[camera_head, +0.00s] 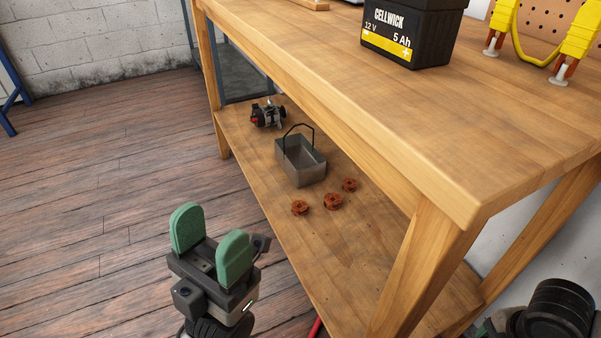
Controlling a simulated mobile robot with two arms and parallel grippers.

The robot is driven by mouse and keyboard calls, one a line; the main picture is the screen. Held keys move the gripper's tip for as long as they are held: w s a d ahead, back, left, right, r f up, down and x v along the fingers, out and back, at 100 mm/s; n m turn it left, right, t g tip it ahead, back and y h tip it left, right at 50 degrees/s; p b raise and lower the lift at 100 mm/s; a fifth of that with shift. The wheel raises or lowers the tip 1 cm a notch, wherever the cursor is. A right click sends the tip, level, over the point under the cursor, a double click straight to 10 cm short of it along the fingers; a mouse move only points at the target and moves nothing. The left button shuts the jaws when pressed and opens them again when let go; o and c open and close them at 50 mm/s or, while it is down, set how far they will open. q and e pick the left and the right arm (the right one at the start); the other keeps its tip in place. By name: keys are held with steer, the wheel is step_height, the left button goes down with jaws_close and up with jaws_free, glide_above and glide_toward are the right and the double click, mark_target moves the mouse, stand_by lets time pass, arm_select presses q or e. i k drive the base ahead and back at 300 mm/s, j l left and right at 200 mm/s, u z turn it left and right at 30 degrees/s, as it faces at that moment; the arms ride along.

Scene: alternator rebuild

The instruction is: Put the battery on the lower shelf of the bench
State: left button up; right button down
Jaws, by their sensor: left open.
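The battery (410,37) is a black block with a yellow and white label reading CELLWICK 12 V 5 Ah. The lower shelf (335,248) of the bench shows below, partly hidden by the top and front leg. My left gripper (211,243) has green finger pads, is open and empty, and is in front of the bench, left of the shelf, well apart from the battery. Part of my right arm (556,308) shows at the bottom right; its fingers do not show clearly.
On the lower shelf are a grey tray (302,168) with a handle, an alternator-like part (267,114) and three copper-coloured parts (333,201). The shelf's near end is bare. Yellow clamps (501,22) stand right of the battery. A front bench leg (412,270) bounds the opening.

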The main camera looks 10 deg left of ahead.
mark_target(363, 272)
steer(key=i+j, duration=0.15)
steer(key=j, duration=0.25)
steer(key=i+j, duration=0.1)
steer(key=j, duration=0.25)
steer(key=i+j, duration=0.15)
steer(key=j, duration=0.25)
